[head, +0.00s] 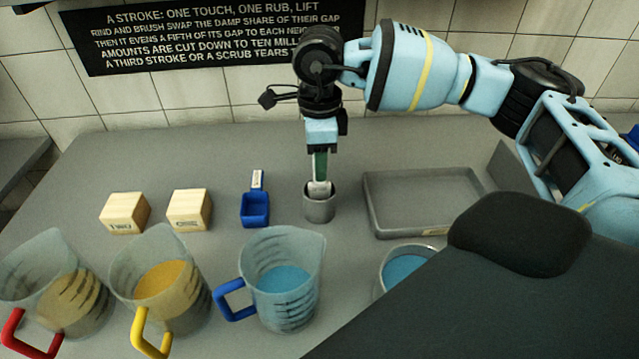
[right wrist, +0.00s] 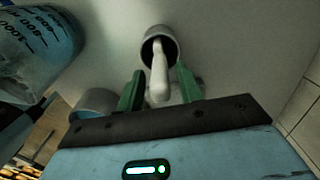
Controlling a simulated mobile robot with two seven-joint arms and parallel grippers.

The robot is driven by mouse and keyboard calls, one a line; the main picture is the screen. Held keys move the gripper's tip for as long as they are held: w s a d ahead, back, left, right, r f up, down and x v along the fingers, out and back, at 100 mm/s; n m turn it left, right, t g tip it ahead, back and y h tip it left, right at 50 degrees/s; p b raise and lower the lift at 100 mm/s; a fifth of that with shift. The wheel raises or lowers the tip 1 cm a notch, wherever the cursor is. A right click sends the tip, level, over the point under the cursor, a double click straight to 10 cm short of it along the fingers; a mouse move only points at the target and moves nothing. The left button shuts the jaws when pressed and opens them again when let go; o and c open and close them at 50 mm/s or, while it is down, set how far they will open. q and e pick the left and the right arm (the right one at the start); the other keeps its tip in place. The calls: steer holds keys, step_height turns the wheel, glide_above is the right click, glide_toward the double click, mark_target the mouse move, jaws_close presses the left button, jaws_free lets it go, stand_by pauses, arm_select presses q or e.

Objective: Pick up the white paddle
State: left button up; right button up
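The white paddle (head: 319,188) stands in a small grey cup (head: 319,210) on the grey table, its lower part hidden inside. In the right wrist view the paddle (right wrist: 160,78) rises from the cup's mouth (right wrist: 172,40). My right gripper (head: 320,168) points down just over the cup. In the right wrist view the green fingers of the right gripper (right wrist: 159,88) stand on either side of the paddle, with a narrow gap showing on each side; it looks open around the paddle. My left gripper is not in view.
A grey tray (head: 385,233) lies right of the cup, a blue scoop (head: 255,208) left of it. Two wooden blocks (head: 125,212) (head: 189,210) stand farther left. Jugs with red (head: 50,290), yellow (head: 165,285) and blue (head: 285,285) handles line the front, beside a blue-filled container (head: 403,267).

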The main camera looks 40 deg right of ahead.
jaws_close()
